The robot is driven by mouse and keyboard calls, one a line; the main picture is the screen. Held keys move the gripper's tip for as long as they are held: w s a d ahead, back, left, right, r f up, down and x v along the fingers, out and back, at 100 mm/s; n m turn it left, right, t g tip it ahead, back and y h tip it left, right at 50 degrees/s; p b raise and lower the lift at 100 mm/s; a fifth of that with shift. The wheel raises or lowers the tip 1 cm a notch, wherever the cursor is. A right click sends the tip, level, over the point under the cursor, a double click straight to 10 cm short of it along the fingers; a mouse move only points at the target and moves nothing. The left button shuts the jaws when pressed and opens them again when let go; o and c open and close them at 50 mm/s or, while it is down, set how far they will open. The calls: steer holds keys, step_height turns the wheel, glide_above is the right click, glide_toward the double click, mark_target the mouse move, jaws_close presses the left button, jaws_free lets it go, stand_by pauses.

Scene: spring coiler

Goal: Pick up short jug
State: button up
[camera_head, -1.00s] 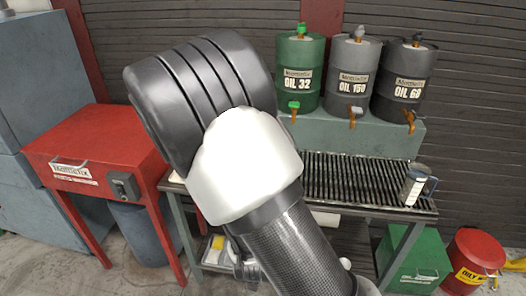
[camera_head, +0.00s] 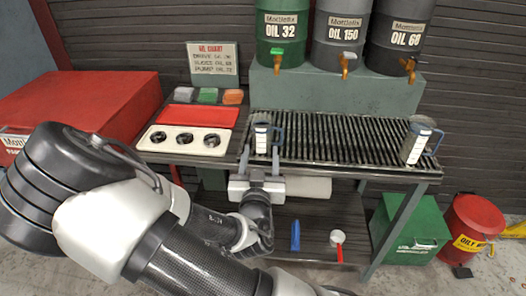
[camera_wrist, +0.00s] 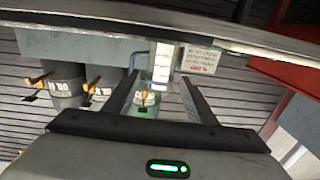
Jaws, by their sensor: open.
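Two grey jugs with pale label strips and blue handles stand upright on the slatted rack. The left jug (camera_head: 262,138) looks the smaller and is likely the short jug; the other jug (camera_head: 414,146) is at the rack's right end. My gripper (camera_head: 263,168) is open and empty at the bench's front edge, in front of the left jug in the head view. In the wrist view, which looks upside down, the left jug (camera_wrist: 162,66) appears beyond and between the spread fingers of my gripper (camera_wrist: 158,84). I see no contact.
The bench's front edge (camera_wrist: 210,36) crosses the wrist view close to the fingers. Oil drums with taps (camera_head: 343,35) stand behind the rack (camera_head: 340,140). A white tray with dark round holes (camera_head: 190,141) lies left of the rack. The rack between the jugs is clear.

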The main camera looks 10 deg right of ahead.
mark_target(262, 140)
steer(key=x, duration=0.4)
steer(key=shift+w+d, duration=0.1)
steer(key=shift+w, duration=0.15)
steer(key=x, duration=0.3)
steer(key=b+x, duration=0.1)
steer(key=x, duration=0.1)
steer(key=shift+w+r, duration=0.15)
steer(key=shift+r, duration=0.2)
